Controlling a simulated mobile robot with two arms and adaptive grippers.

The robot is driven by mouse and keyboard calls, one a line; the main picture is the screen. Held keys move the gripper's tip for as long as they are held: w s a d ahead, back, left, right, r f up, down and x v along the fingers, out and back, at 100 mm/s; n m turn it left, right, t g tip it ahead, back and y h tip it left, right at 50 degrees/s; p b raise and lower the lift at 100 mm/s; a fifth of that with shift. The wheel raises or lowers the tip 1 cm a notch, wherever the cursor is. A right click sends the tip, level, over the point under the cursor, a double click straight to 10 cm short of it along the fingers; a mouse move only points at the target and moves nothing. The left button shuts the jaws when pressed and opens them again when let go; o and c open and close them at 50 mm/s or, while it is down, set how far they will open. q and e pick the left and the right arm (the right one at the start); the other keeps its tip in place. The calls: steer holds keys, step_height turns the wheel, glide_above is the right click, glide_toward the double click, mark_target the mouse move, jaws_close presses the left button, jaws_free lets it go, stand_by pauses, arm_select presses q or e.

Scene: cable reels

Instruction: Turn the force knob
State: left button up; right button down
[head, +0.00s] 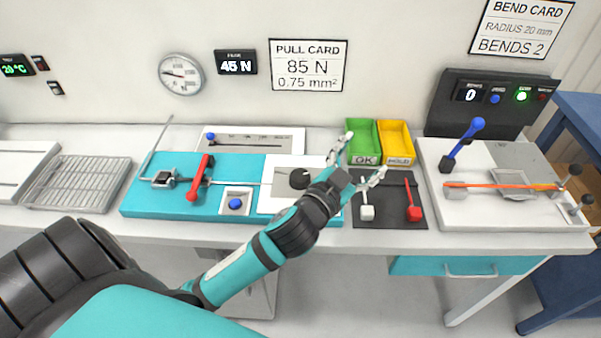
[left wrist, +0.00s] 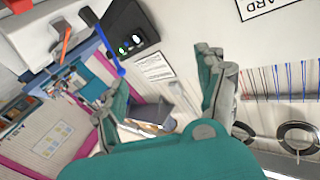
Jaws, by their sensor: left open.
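The force knob appears to be the black round knob (head: 299,179) on the white panel at the right end of the teal pull tester (head: 150,203). My forearm and wrist partly cover that panel. The force display (head: 236,62) reads 45 N. The pull card (head: 308,65) says 85 N, 0.75 mm². My left gripper (head: 364,156) is open and empty, right of the knob and in front of the green and yellow bins. Its spread fingers also show in the left wrist view (left wrist: 164,68), with nothing between them; the knob does not show there. My right gripper is not in view.
The green OK bin (head: 362,137) and yellow HOLD bin (head: 396,139) stand behind my gripper. A dark mat (head: 390,218) holds a white-ended and a red-ended piece. The bend tester (head: 510,215) is at right. The tester has a red lever (head: 200,177) and blue button (head: 235,203).

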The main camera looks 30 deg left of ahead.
arm_select(q)
steer(key=w+d+r+m+t+h, duration=0.2)
steer(key=d+r+m+h, duration=0.5)
steer(key=r+h, duration=0.25)
steer(key=s+d+r+m+g+h, duration=0.1)
steer(key=s+d+m+g+h, duration=0.1)
steer(key=d+m+g+h, duration=0.35)
steer(key=s+d+r+m+g+h, duration=0.25)
steer(key=m+g, duration=0.35)
steer(key=m, duration=0.4)
steer(key=n+g+y, duration=0.1)
steer(key=g+y, duration=0.7)
steer(key=y, duration=1.1)
glide_above(300, 175)
step_height(300, 175, down, 10)
step_height(300, 175, down, 17)
steer(key=p, duration=0.4)
